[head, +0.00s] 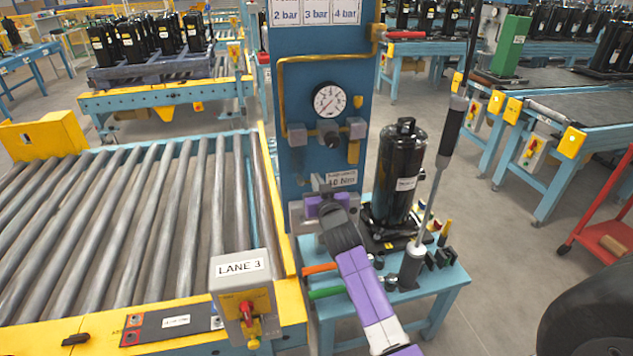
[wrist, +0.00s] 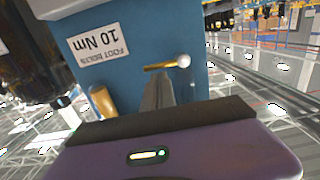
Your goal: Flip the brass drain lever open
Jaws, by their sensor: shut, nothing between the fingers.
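The brass drain lever (wrist: 161,67) shows in the wrist view as a short brass bar with a pale round end, in front of the blue panel (wrist: 135,65). It lies roughly level in that picture. My gripper (wrist: 158,80) is shut and empty, its fingertips right at the lever's bar. I cannot tell whether they touch it. In the head view my gripper (head: 319,183) is in front of the lower blue panel (head: 292,95), left of the torque label (head: 342,180). I cannot make out the lever there; my gripper may hide it.
A black compressor (head: 402,170) stands on a blue table (head: 440,285) at right, near a tall upright tool (head: 440,165). A roller conveyor (head: 110,225) fills the left.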

